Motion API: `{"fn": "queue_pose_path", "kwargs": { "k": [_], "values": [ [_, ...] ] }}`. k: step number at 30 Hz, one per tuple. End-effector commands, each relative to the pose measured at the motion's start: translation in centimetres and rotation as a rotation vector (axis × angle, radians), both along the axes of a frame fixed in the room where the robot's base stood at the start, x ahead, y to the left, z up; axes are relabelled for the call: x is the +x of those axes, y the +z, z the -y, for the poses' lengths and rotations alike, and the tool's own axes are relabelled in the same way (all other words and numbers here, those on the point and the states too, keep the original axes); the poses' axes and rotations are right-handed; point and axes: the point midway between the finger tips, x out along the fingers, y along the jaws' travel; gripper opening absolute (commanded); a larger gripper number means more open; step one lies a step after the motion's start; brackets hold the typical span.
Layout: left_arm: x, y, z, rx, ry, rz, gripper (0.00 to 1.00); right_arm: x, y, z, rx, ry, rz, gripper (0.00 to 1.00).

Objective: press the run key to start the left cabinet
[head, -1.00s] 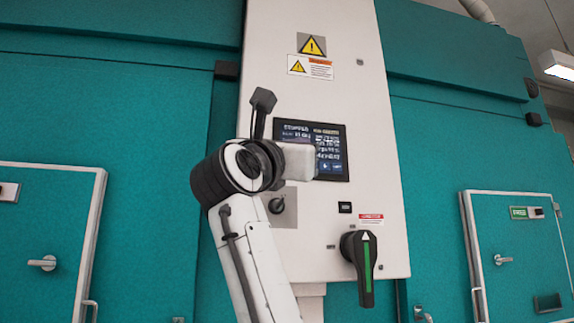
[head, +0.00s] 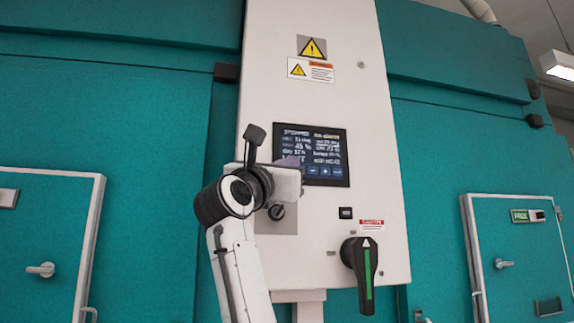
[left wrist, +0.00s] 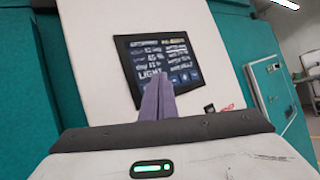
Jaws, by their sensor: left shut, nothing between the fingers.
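The dark touch screen (head: 325,150) is on the white control panel (head: 340,105). It shows lines of white text and small blue keys along its bottom edge, and also shows in the left wrist view (left wrist: 180,52). The text is too blurred to tell which key is run. My left gripper (head: 294,161) is shut and empty, its fingers overlapping the lower left of the screen. In the left wrist view its grey-purple fingers (left wrist: 156,84) hide part of the bottom row. I cannot tell whether the tips touch the screen. My right gripper is not in view.
Below the screen are a small black label (head: 345,212) and a black rotary handle (head: 364,270) with a green stripe. My left wrist partly hides a key switch (head: 277,212). Teal cabinets with doors flank the panel, including a left door (head: 40,240).

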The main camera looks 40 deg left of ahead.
Motion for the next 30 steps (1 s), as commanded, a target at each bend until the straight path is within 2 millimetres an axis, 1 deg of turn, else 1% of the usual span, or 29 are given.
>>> {"fn": "queue_pose_path", "kwargs": {
  "k": [1, 8, 30],
  "values": [
    [0.35, 0.26, -0.36, 0.0, 0.0, -0.002, 0.0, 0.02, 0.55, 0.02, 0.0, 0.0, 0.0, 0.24],
    [1.02, 0.06, -1.23, 0.001, 0.0, 0.0, 0.0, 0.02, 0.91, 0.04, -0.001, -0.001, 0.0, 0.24],
    [1.03, 0.02, -1.22, 0.001, 0.0, 0.001, 0.0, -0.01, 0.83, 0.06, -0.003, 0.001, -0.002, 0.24]
  ]
}}
